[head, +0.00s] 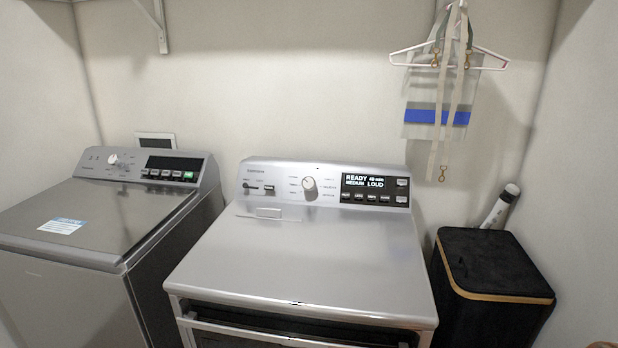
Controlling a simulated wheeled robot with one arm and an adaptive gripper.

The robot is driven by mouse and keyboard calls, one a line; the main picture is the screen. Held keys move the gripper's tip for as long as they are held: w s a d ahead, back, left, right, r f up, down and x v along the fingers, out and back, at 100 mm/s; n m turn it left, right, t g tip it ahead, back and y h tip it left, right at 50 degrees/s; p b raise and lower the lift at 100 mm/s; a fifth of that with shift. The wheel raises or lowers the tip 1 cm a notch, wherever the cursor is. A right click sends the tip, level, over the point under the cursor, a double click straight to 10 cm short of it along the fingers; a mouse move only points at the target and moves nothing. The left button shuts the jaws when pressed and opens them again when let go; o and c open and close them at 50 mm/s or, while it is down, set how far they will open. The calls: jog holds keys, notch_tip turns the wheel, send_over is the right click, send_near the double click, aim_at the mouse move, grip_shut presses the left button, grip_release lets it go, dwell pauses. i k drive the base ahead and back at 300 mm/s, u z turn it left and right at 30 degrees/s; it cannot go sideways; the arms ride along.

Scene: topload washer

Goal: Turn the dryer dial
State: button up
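The dryer (300,257) stands in the middle of the head view, a silver machine with a raised control panel at its back. Its dial (309,184) is a round, light knob near the middle of that panel, with small printed labels on both sides. To the right of the dial is a lit display (369,181) reading "READY 40 min MEDIUM LOUD". Small buttons lie below and beside the display. Nothing covers the dial. My gripper does not show in this view.
A top-load washer (90,215) with its lid shut and its own dial (113,159) stands at the left. A black hamper (492,262) stands close on the right. A hanger (490,66) with straps hangs on the back wall. The dryer top is clear.

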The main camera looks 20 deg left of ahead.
aim_at(308, 183)
jog(key=u, duration=0.3)
jog(key=i, duration=0.6)
jog(key=u, duration=0.8)
jog(key=i, duration=0.4)
jog(key=u, duration=0.3)
